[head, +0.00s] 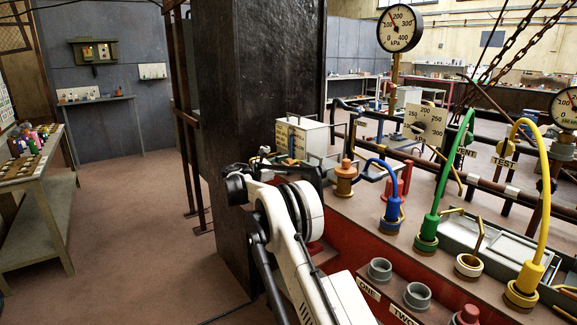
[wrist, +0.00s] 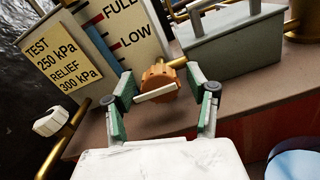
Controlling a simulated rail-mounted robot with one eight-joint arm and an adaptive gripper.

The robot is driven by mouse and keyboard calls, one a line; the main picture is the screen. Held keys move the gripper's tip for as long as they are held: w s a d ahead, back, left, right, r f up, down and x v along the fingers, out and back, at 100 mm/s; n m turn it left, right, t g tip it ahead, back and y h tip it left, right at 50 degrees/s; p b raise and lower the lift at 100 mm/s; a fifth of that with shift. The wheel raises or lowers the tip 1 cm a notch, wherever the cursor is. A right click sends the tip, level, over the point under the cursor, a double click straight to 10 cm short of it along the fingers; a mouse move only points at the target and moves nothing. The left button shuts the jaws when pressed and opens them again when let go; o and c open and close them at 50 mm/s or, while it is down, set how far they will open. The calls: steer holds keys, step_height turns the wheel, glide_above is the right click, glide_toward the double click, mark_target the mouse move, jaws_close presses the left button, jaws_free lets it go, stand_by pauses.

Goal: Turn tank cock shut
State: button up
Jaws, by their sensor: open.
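In the wrist view, a round orange-brown knob (wrist: 160,78) with a pale bar-shaped lever (wrist: 156,93) across its front looks like the tank cock. The lever lies nearly level in the picture, its right end slightly higher. My gripper (wrist: 166,98) is open, with one green-padded finger on each side of the knob and lever. I see gaps at both sides; I cannot tell the depth between fingertips and lever. In the head view my arm's end is beside the pale tank box (head: 303,135), and the cock cannot be made out there.
A FULL/LOW level board (wrist: 122,30) and a yellow TEST/RELIEF plate (wrist: 62,65) stand behind the left finger. A grey box (wrist: 235,40) stands behind the right finger. A dark pillar (head: 232,130) is left of my arm. Blue (head: 392,205), green and yellow hoses rise at right.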

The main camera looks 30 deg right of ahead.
steer(key=shift+d, duration=0.1)
steer(key=c, duration=1.2)
steer(key=m, duration=0.4)
steer(key=shift+m, duration=0.3)
steer(key=m, duration=0.4)
steer(key=shift+s+f+b, duration=0.1)
steer(key=shift+b, duration=0.25)
steer(key=m, duration=0.5)
steer(key=shift+f+m, duration=0.1)
steer(key=shift+m, duration=2.1)
